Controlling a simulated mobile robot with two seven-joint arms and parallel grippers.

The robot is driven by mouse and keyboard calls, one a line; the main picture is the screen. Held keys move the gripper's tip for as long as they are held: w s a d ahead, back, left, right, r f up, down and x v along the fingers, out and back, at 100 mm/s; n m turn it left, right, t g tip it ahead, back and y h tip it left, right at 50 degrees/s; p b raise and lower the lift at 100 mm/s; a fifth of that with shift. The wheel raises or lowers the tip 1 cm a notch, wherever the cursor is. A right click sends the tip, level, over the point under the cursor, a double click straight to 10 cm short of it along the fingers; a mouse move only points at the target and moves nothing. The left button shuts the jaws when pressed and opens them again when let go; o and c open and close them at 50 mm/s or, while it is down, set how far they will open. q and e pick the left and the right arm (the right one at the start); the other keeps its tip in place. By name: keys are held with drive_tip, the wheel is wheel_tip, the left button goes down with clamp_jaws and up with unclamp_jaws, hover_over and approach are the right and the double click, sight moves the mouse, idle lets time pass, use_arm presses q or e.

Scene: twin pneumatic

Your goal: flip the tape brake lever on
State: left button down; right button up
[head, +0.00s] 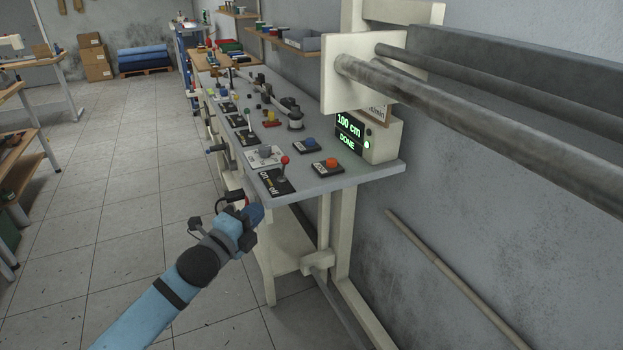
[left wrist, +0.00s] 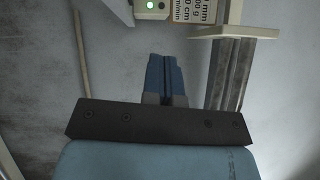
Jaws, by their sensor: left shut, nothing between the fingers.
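A red-knobbed lever (head: 284,161) stands on a black plate (head: 271,182) marked "On" and "off", at the near end of the grey bench (head: 330,183). I cannot read a tape brake label on it. My left gripper (head: 256,212) is just off the bench's near left edge, below and left of the lever and apart from it. Its blue fingers also show in the left wrist view (left wrist: 166,77), shut together with nothing between them. The lever is not in the left wrist view. My right gripper is not in view.
An orange button (head: 331,162) and a blue button (head: 310,142) sit right of the lever. A display box (head: 381,142) reads "100 cm DONE" with a green light. More switches line the bench behind. A roller frame (head: 362,46) overhangs at right. The floor (head: 120,210) at left is clear.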

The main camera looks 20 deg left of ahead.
sight(283, 174)
use_arm(q)
drive_tip(key=shift+w+d+r+m, duration=0.15)
drive_tip(key=shift+w+r+m, duration=0.2)
drive_tip(key=shift+w, duration=0.2)
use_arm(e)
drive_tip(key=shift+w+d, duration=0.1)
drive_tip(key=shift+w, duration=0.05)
use_arm(q)
drive_tip(key=w, duration=0.4)
drive_tip(key=w+r+b, duration=0.1)
drive_tip(key=w, duration=0.8)
drive_tip(key=shift+a+r+b, duration=0.4)
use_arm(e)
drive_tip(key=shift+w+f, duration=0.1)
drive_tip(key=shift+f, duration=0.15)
